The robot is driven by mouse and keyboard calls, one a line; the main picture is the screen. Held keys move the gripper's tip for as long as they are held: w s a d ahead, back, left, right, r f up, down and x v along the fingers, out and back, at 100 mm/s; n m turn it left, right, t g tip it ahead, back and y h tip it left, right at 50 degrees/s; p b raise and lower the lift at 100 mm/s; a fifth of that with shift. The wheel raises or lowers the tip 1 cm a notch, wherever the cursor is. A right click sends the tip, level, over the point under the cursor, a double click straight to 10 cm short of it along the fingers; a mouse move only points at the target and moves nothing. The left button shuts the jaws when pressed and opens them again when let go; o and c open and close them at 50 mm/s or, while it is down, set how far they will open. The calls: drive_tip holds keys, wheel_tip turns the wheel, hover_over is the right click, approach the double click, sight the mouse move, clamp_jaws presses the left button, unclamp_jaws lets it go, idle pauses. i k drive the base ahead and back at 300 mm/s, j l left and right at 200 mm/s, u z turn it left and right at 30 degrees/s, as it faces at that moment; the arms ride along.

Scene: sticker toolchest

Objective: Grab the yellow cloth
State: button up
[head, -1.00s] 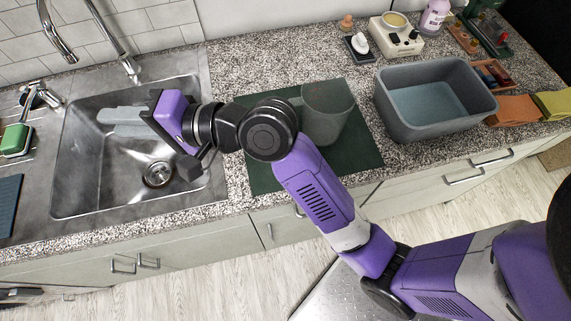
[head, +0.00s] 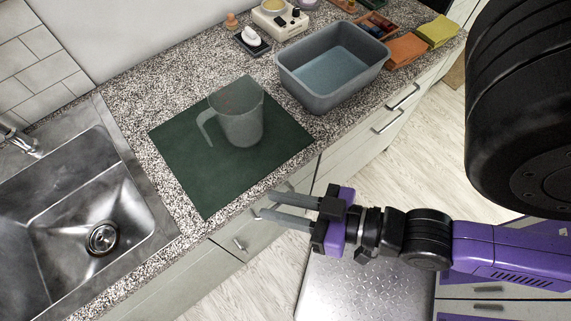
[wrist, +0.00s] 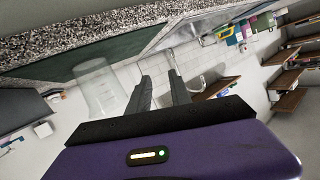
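The yellow cloth (head: 437,30) lies folded at the far right end of the counter in the head view, beside an orange cloth (head: 405,50). My gripper (head: 268,204) is in front of the counter's front edge, pointing left, well away from the yellow cloth. Its two fingers are apart with nothing between them. The fingers also show apart in the wrist view (wrist: 160,88). I cannot make out the yellow cloth in the wrist view.
A grey basin (head: 296,88) stands left of the cloths. A clear pitcher (head: 238,118) stands on a dark green mat (head: 185,165). The sink (head: 75,250) is at left. Small items, including a white device (head: 279,20), line the back of the counter.

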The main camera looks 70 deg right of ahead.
sight(435, 33)
drive_tip(key=z, duration=2.6)
